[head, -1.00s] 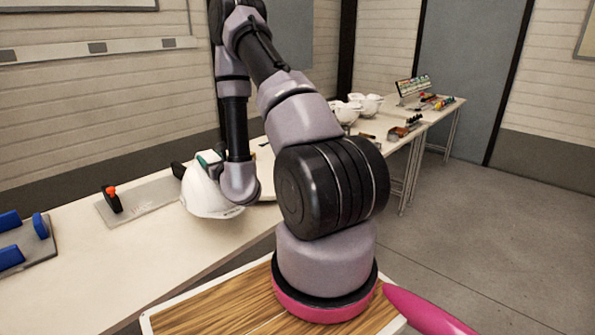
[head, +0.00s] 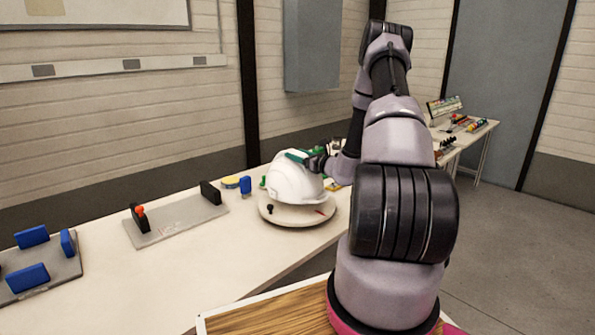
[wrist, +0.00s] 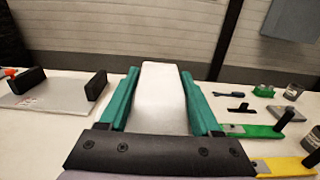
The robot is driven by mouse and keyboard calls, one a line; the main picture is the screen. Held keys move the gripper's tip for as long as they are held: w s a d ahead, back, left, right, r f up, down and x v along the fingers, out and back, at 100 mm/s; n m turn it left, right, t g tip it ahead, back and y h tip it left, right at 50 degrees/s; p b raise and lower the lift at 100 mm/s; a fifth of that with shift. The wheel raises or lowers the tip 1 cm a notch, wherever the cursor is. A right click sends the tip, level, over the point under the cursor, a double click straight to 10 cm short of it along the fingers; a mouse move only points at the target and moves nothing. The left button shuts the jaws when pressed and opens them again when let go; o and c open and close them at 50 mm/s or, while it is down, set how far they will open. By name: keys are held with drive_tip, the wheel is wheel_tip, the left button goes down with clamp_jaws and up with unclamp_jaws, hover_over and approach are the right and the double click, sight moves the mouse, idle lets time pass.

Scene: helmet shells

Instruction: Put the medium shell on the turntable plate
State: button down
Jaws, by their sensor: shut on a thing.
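A white helmet shell (head: 292,180) is over the round cream turntable plate (head: 283,214) on the bench. I cannot tell whether it rests on the plate or hangs just above it. My gripper (head: 303,157), with green fingers, is shut on the top of the shell from its right side. In the wrist view the green fingers of my gripper (wrist: 160,95) lie on both sides of a white ridge of the shell (wrist: 161,98).
A grey fixture with a red-knobbed clamp (head: 175,220) lies left of the turntable. Another with blue blocks (head: 38,268) is further left. Small tools and pots (wrist: 268,108) lie close to the gripper's right in the wrist view. Bench between fixtures and front edge is clear.

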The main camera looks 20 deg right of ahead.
sight(297, 165)
drive_tip(key=shift+a+f, duration=0.1)
drive_tip(key=shift+f, duration=2.05)
drive_tip(key=shift+c, duration=0.4)
unclamp_jaws()
drive_tip(key=shift+f, duration=0.1)
